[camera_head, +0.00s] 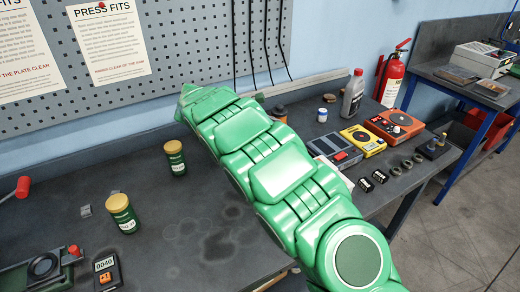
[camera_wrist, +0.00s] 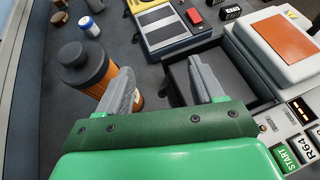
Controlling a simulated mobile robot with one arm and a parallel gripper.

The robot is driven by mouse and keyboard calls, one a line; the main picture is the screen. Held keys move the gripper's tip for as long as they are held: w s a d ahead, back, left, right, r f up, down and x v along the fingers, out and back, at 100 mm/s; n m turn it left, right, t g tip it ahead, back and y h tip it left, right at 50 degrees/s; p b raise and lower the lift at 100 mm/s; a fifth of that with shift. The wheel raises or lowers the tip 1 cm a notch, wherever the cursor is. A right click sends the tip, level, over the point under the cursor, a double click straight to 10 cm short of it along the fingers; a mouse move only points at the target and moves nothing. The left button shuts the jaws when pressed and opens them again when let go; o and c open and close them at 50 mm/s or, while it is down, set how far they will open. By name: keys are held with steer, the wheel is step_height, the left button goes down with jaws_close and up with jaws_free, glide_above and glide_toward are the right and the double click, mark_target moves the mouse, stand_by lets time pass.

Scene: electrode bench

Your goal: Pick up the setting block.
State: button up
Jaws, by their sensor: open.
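No block in view can be told for certain as the setting block. Two small black blocks with white labels stand near the right end of the bench in the head view, one (camera_head: 366,185) beside the other (camera_head: 380,176). In the head view my green arm hides the gripper.
An orange bottle with a dark cap (camera_wrist: 88,66) stands close to my left finger. A grey machine with an orange panel (camera_wrist: 287,38) is at right. A yellow device (camera_head: 363,141) and an orange device (camera_head: 394,125) stand at the bench's right. Green jars (camera_head: 123,213) stand at left.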

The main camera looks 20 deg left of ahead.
steer(key=w+a+f+n+t, duration=0.15)
steer(key=a+f, duration=0.25)
steer(key=a, duration=0.6)
steer(key=shift+n+t+y, duration=0.25)
steer(key=shift+t+y, duration=0.05)
steer(key=shift+t, duration=0.15)
steer(key=shift+s+d+f, duration=0.1)
steer(key=shift+f, duration=1.55)
steer(key=shift+s+f, duration=0.1)
steer(key=shift+f, duration=1.5)
steer(key=shift+w+d+f, duration=0.1)
steer(key=shift+d+f, duration=0.05)
steer(key=shift+f, duration=0.2)
steer(key=x, duration=0.4)
steer(key=shift+w+d, duration=0.2)
steer(key=shift+d, duration=0.05)
jaws_close()
